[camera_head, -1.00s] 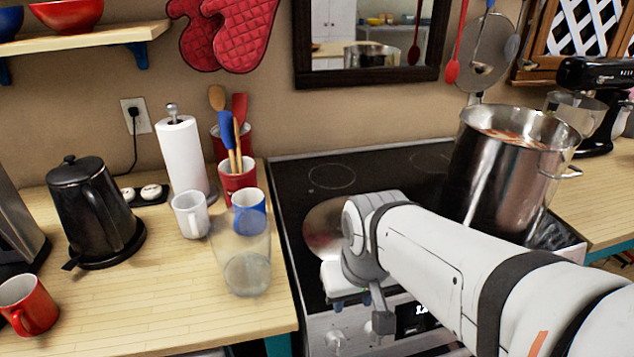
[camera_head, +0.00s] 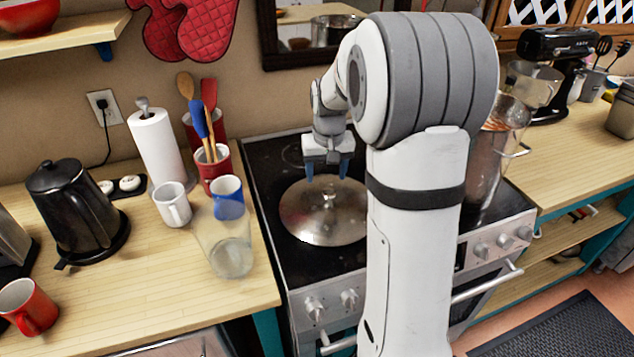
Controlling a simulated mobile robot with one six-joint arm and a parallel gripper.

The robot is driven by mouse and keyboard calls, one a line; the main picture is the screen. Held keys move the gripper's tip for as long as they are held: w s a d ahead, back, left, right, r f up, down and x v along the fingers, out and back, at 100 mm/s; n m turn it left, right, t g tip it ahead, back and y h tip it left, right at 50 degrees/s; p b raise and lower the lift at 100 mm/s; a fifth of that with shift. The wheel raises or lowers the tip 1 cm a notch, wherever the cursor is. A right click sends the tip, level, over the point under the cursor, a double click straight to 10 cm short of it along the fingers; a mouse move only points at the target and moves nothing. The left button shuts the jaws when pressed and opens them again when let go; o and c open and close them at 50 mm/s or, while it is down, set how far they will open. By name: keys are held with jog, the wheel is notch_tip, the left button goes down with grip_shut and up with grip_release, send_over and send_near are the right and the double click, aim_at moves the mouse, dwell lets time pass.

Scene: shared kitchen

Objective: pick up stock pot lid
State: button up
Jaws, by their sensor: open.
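The stock pot lid (camera_head: 322,217) is a round, shiny metal disc lying flat on the black stovetop (camera_head: 262,165). My arm covers part of its right side. My gripper (camera_head: 328,178) points down over the back part of the lid, with its two blue fingertips apart and nothing between them. I cannot tell the exact gap between the fingertips and the lid. The tall metal stock pot (camera_head: 490,160) stands uncovered at the right of the stove, partly hidden behind my arm, with reddish contents.
A clear glass (camera_head: 231,252), blue mug (camera_head: 228,197), white mug (camera_head: 172,204) and red utensil crock (camera_head: 213,170) crowd the counter left of the stove. A black kettle (camera_head: 72,210) stands farther left. A black mixer (camera_head: 560,65) is at right.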

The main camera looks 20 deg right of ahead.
aim_at(330, 192)
jog(key=shift+w+d+f, duration=0.2)
jog(key=shift+w+d, duration=0.15)
jog(key=shift+w, duration=0.1)
jog(key=shift+w+d+f, duration=0.15)
jog(key=shift+w+d, duration=0.15)
jog(key=shift+w, duration=0.15)
jog(key=f, duration=0.2)
jog(key=f+p, duration=0.1)
jog(key=f, duration=0.2)
jog(key=f+p, duration=0.1)
jog(key=f, duration=0.2)
jog(key=shift+w+d, duration=0.15)
jog(key=shift+d, duration=0.15)
jog(key=shift+r, duration=0.1)
jog(key=shift+c, duration=0.2)
grip_shut()
